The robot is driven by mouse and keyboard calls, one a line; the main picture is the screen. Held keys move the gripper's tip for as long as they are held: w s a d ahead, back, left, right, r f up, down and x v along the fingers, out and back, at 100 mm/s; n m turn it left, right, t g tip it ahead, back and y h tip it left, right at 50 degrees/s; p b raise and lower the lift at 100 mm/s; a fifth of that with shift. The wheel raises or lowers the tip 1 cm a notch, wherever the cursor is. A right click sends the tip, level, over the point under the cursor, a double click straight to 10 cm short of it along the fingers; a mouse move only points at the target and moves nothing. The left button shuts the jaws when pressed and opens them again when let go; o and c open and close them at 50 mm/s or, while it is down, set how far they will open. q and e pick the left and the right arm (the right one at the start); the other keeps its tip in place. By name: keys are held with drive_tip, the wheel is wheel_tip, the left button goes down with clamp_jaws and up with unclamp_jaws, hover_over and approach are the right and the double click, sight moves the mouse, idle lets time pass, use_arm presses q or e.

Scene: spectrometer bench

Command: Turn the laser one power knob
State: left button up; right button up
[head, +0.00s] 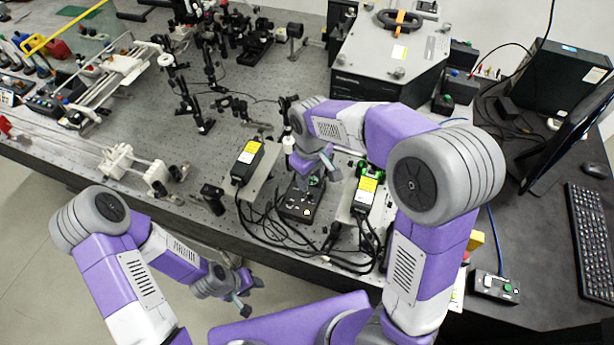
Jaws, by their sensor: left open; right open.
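A black control box (300,203) with small knobs or buttons on top sits near the bench's front edge, between two black modules with yellow labels. The left module (247,160) and the right module (367,191) have cables running to the front. I cannot tell which knob is laser one's power knob. My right gripper (318,171) is open just above the back of the control box and partly covers its top. I cannot tell whether it touches a knob. My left gripper (246,293) is open and empty in front of the bench edge, low and away from the box.
Black cables (275,238) bunch around the control box. Optical mounts (192,105) stand behind to the left. A large grey case (392,62) stands behind my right arm.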

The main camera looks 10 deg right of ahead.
sight(311, 193)
drive_tip(key=f+b, duration=0.1)
drive_tip(key=f, duration=0.5)
drive_tip(key=shift+s+f, duration=0.15)
drive_tip(key=shift+s, duration=0.05)
clamp_jaws()
